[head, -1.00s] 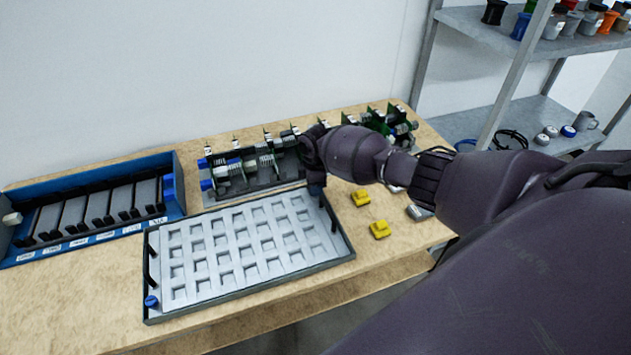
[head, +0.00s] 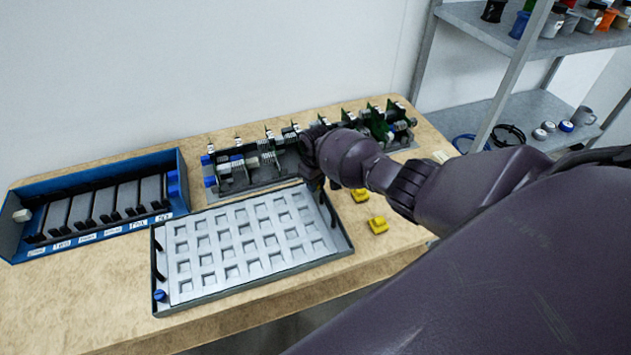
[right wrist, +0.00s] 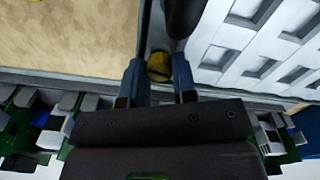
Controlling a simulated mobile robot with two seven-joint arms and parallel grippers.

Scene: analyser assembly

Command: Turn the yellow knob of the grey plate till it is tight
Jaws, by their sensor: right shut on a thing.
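The grey plate (head: 243,238), with rows of square pockets, lies in a dark-rimmed tray on the wooden table. My right gripper (head: 318,188) points down at the plate's far right corner. In the right wrist view the yellow knob (right wrist: 159,66) sits between the two blue-grey fingers of my right gripper (right wrist: 157,72), which is shut on it. The hand hides the knob in the head view. A blue knob (head: 160,295) shows at the plate's near left corner. My left gripper is not in view.
Two yellow blocks (head: 378,225) (head: 360,194) lie on the table right of the plate. A base with green circuit boards (head: 240,168) stands close behind the hand. A blue rack (head: 95,210) with black slots stands left. A metal shelf (head: 545,115) is at right.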

